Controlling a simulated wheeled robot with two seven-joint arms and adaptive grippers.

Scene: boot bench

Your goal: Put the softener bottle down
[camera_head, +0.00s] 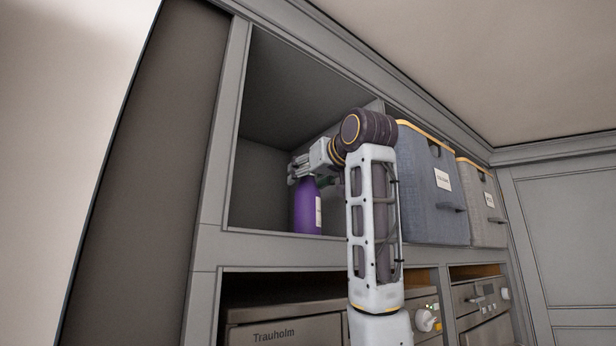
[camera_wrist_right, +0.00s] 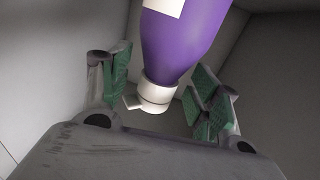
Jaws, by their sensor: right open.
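The softener bottle (camera_head: 307,208) is purple with a pale label and stands upright on the floor of the open upper shelf compartment. In the right wrist view the purple bottle (camera_wrist_right: 183,45) shows with its white cap (camera_wrist_right: 156,97) between the fingers. My right gripper (camera_head: 304,172) is at the top of the bottle. In the right wrist view my right gripper (camera_wrist_right: 158,95) is open, with green finger pads on either side of the cap and gaps visible between pads and cap. My left gripper is not in view.
A blue-grey fabric box (camera_head: 432,192) and a lighter grey box (camera_head: 481,205) stand right of the compartment. A side panel (camera_head: 222,150) bounds it at left. Appliances, one marked Trauholm (camera_head: 285,322), sit below. The compartment is free left of the bottle.

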